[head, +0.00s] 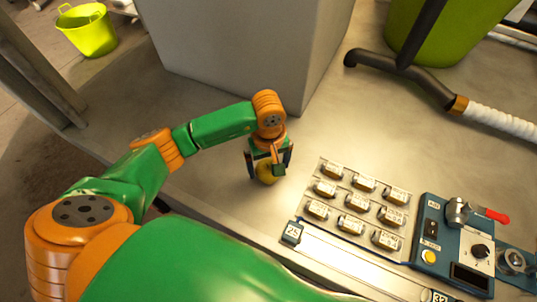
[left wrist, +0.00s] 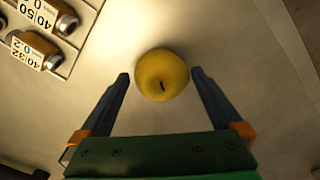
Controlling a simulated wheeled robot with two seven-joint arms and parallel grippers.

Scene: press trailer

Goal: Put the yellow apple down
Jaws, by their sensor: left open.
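The yellow apple (head: 266,175) rests on the metal table, partly hidden by my left gripper (head: 270,165) in the head view. In the left wrist view the apple (left wrist: 162,75) shows whole, with its dark stem facing the camera. My left gripper (left wrist: 161,80) is open, with one finger on each side of the apple. A gap shows between the apple and each fingertip. My right gripper is in neither view.
A panel of several labelled parts (head: 356,203) lies right of the gripper. A blue control box (head: 456,245) with a red lever stands further right. A large grey block (head: 245,50) stands behind. Bare table (head: 215,190) lies left of the apple.

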